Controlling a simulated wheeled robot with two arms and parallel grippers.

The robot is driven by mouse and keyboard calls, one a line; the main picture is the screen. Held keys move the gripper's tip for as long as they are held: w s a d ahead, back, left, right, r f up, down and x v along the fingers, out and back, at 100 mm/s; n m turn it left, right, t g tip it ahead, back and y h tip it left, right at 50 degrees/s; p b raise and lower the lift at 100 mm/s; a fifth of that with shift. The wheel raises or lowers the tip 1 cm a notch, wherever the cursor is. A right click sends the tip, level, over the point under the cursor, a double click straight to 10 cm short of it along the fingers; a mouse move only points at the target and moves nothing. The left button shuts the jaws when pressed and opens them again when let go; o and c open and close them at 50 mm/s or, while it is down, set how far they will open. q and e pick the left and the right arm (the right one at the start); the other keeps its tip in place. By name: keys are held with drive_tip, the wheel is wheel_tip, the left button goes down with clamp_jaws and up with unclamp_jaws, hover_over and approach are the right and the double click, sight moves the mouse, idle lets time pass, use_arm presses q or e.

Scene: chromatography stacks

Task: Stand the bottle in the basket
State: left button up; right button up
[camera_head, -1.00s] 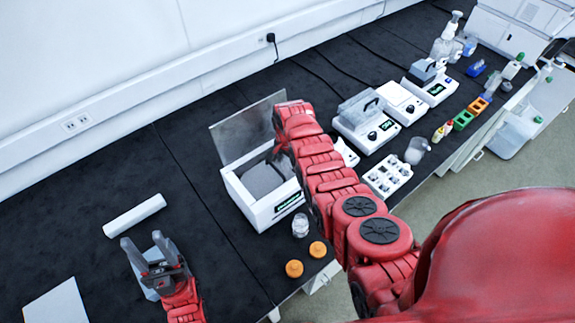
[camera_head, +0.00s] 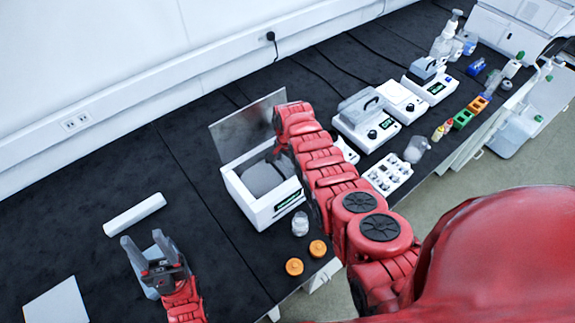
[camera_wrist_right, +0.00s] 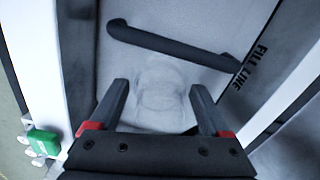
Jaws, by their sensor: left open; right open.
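A pale, see-through bottle shape (camera_wrist_right: 162,95) shows faintly between the fingers of my right gripper (camera_wrist_right: 158,90) in the right wrist view. The fingers are open on either side of it, with a gap on each side. It stands or lies against a light grey surface, perhaps the basket (camera_wrist_right: 190,25), with a dark bar handle (camera_wrist_right: 170,42) across it. In the head view this is inside the open white bath (camera_head: 250,208), where a grey block shape shows; my right arm hides the gripper and bottle. My left gripper (camera_head: 148,248) is open over the bench at lower left, with a pale blue-grey thing behind it.
The bath's lid (camera_head: 245,128) stands raised at the back. A small clear jar (camera_head: 300,224) and two orange caps (camera_head: 294,267) lie in front. A white rod (camera_head: 135,214) lies at left. Several instruments (camera_head: 366,122) stand to the right. The wrist view shows "FILL LINE" lettering on the wall.

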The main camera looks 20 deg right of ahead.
drive_tip(key=shift+r, duration=0.2)
wheel_tip(320, 180, up, 9)
drive_tip(key=b, duration=0.3)
drive_tip(key=shift+f, duration=0.15)
wheel_tip(320, 180, up, 2)
drive_tip(key=shift+r+p, duration=0.1)
drive_tip(key=shift+p, duration=0.8)
drive_tip(key=shift+r, duration=0.5)
drive_tip(key=shift+f, duration=0.1)
